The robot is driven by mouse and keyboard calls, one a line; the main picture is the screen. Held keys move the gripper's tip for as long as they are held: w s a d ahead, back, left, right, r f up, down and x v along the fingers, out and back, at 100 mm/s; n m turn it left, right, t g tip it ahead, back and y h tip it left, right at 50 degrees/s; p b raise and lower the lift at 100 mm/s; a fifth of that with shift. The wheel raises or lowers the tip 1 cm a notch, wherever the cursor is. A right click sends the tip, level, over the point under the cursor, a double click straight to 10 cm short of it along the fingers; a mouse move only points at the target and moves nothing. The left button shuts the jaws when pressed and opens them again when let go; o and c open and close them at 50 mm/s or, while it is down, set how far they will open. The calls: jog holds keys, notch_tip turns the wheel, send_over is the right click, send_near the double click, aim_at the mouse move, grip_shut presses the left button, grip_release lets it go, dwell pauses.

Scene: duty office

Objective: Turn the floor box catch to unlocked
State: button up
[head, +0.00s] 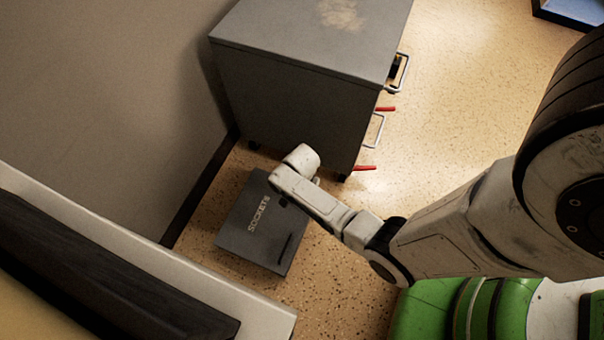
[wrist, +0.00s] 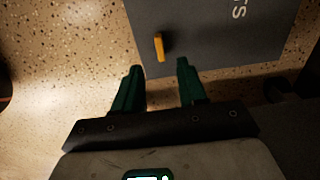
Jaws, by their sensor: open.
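The floor box (head: 247,240) is a dark grey square lid marked "SOCKETS" on the speckled floor, by the wall. The lid also shows in the wrist view (wrist: 200,30). A small yellow-orange catch (wrist: 158,46) stands near the lid's edge in the wrist view. In the head view my arm hides the catch. My gripper (wrist: 160,72) has two green fingers, apart and empty. The catch lies just beyond the fingertips, roughly between them in the picture, and is not gripped. I cannot tell how high the fingers are above the lid.
A grey drawer cabinet (head: 300,95) on castors stands just behind the floor box, with metal handles and red levers (head: 364,169) on its right side. A wall (head: 100,90) is at the left. A white-edged surface (head: 130,245) is in the left foreground. Open floor (head: 460,110) lies to the right.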

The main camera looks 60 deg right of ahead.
notch_tip(320, 180, down, 8)
jog(key=b, duration=0.4)
jog(key=shift+c, duration=0.2)
grip_shut()
